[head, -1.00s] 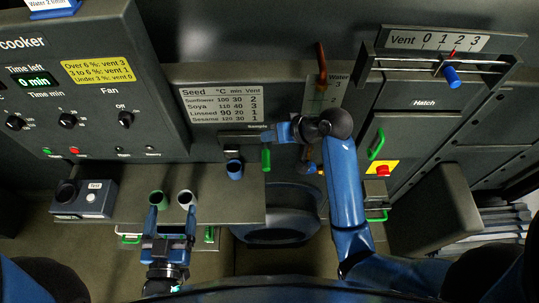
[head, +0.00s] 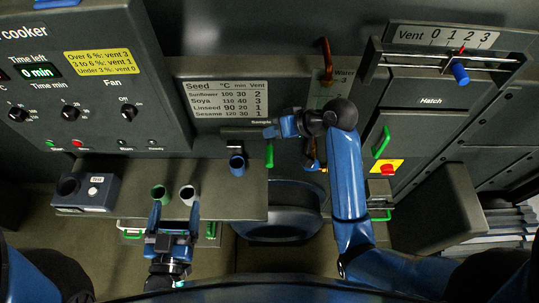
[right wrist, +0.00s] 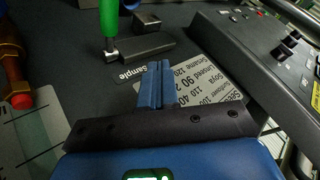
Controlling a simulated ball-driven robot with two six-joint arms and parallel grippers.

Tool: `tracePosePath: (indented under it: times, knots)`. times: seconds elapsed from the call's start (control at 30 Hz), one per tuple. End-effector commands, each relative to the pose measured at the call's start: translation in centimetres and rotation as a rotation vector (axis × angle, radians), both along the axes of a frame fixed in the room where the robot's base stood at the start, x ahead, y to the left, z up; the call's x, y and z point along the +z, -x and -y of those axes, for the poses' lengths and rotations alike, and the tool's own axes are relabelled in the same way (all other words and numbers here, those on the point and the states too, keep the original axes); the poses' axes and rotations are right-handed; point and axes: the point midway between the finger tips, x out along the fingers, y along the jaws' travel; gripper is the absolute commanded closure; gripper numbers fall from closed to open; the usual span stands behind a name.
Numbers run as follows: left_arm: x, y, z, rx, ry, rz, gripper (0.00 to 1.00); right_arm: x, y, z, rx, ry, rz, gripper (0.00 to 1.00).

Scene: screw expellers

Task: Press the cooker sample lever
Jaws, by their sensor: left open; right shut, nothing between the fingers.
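The sample lever has a green handle (head: 269,155) that hangs beside the Sample label on the cooker front. The handle also shows at the top of the right wrist view (right wrist: 109,18), joined to a grey metal block. My right gripper (head: 268,131) is shut and empty, just above the handle in the head view. In the right wrist view its closed fingers (right wrist: 155,68) point at the panel beside the Sample label, apart from the handle.
A blue cup (head: 237,166) sits below the sample block. A test box (head: 87,192) stands left on the shelf. A seed table plate (head: 228,101) is above. A red button (head: 387,169) and green hatch handle (head: 381,142) lie right of my right arm.

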Motion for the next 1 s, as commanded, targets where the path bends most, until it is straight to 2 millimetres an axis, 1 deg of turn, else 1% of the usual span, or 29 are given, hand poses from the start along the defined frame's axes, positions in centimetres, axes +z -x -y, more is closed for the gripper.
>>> tracePosePath:
  times: [0.03, 0.43, 0.47, 0.6, 0.7, 1.0]
  knots:
    - [-1.1, 0.0, 0.0, 0.0, 0.0, 0.0, 0.14, -1.0, 0.0, 0.0, 0.0, 0.0, 0.0, 1.0]
    - [-6.1, 0.0, 0.0, 0.0, 0.0, 0.0, 0.14, -5.4, 0.0, 0.0, 0.0, 0.0, 0.001, 1.0]
    - [-5.9, 0.0, 0.0, 0.0, 0.0, 0.0, 0.14, -5.5, 0.0, 0.0, 0.001, 0.0, -0.001, 1.0]
    - [-6.4, 0.0, 0.0, 0.0, 0.0, 0.0, 0.14, -6.6, 0.0, 0.0, 0.001, 0.0, -0.001, 1.0]
    - [-6.6, 0.0, 0.0, 0.0, 0.0, 0.0, 0.14, -7.1, 0.0, 0.0, 0.001, 0.0, -0.001, 1.0]
    - [-6.6, 0.0, 0.0, 0.0, 0.0, 0.0, 0.14, -7.3, 0.0, 0.0, 0.001, 0.0, 0.001, 1.0]
